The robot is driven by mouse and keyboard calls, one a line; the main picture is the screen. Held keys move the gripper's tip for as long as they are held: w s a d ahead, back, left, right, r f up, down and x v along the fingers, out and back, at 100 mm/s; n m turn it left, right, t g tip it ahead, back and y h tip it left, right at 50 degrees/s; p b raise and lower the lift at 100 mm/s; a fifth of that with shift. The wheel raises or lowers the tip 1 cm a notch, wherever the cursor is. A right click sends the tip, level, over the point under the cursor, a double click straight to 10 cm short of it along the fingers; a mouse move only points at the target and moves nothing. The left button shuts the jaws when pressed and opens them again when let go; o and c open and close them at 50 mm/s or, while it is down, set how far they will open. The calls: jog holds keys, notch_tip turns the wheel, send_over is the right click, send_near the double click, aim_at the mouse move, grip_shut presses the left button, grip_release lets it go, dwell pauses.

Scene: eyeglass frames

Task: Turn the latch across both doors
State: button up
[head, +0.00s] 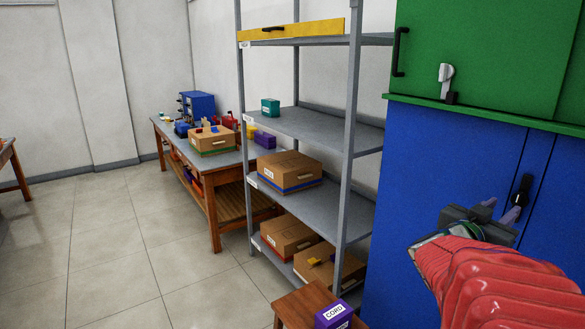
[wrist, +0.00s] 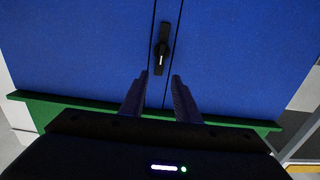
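The blue cabinet doors (head: 440,170) stand at the right in the head view and fill most of the wrist view (wrist: 80,50). Two dark, near-vertical lines run between the doors. The black latch (wrist: 162,48) lies lengthwise along these lines, slightly tilted, not across the doors. It also shows in the head view (head: 522,189), partly hidden by my gripper. My gripper (head: 501,209) is in front of the doors near the latch. In the wrist view its two fingers (wrist: 158,78) are apart and empty, pointing towards the latch, which appears just beyond the tips. Contact is not visible.
A green cabinet section (head: 480,45) with a black handle and a grey-white lever is above the blue doors. A grey shelf rack (head: 353,130) with boxes stands left. A wooden stool (head: 292,305) holds a purple box (head: 333,315). Open floor (head: 130,240) lies left.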

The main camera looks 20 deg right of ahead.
aim_at(519, 195)
jog(key=d, duration=0.3)
jog(key=w+d, duration=0.1)
jog(key=d, duration=0.6)
jog(key=shift+w+d, duration=0.3)
jog(key=shift+w, duration=0.05)
